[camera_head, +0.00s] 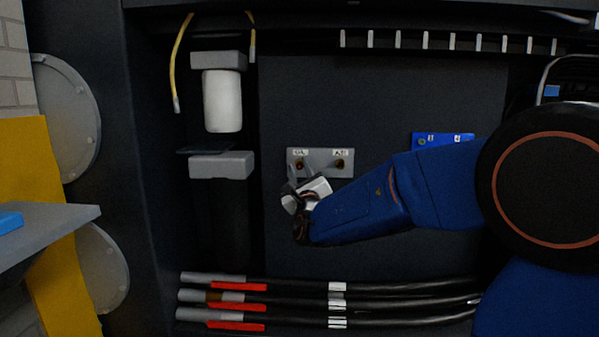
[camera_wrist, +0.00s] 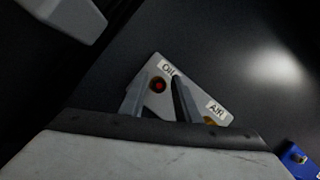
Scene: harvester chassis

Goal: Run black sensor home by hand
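A grey bracket (camera_head: 320,157) labelled OIL and AIR is fixed to the dark panel; the bracket also shows in the wrist view (camera_wrist: 194,93). I cannot tell whether the OIL fitting is the black sensor. My gripper (camera_head: 299,174) is at the OIL side of the bracket.
A blue block (camera_head: 440,139) is to the right, partly behind my arm. A white cylinder (camera_head: 222,101) stands between grey brackets at left. Black hoses (camera_head: 400,291) with red tags run below. A yellow cable (camera_head: 179,60) hangs at upper left.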

